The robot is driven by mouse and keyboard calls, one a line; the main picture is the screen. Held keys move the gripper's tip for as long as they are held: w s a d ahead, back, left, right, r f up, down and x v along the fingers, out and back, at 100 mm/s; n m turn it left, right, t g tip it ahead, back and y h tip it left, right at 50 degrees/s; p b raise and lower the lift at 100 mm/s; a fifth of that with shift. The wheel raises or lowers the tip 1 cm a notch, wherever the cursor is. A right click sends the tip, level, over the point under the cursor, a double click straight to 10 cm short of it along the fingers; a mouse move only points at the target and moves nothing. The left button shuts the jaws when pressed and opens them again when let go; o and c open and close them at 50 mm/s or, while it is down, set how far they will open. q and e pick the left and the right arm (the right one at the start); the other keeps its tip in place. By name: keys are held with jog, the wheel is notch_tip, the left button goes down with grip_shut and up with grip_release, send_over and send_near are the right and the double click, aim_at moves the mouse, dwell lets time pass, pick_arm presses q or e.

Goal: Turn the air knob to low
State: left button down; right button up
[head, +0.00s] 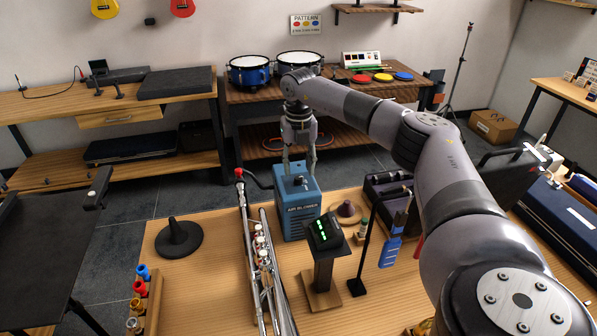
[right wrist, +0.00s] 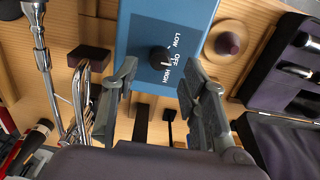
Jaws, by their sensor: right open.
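The blue air blower (head: 299,207) stands on the wooden table in the head view. Its top face (right wrist: 190,20) shows in the right wrist view, with a round black air knob (right wrist: 160,58) and white LOW, OFF and HIGH labels beside it. A pale mark shows on the knob's edge near OFF; its exact setting is hard to tell. My right gripper (head: 299,165) is over the blower's top, fingers pointing down. In the right wrist view, its open fingers (right wrist: 160,78) lie either side of the knob with gaps, not visibly touching it. My left gripper is not in view.
A small green-lit display (head: 324,230) on a dark stand is in front. A brown cone-shaped mute (head: 347,212) and an open dark case (head: 388,190) are to the right.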

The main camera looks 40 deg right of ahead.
aim_at(299, 177)
jog(key=shift+f, duration=1.6)
grip_shut()
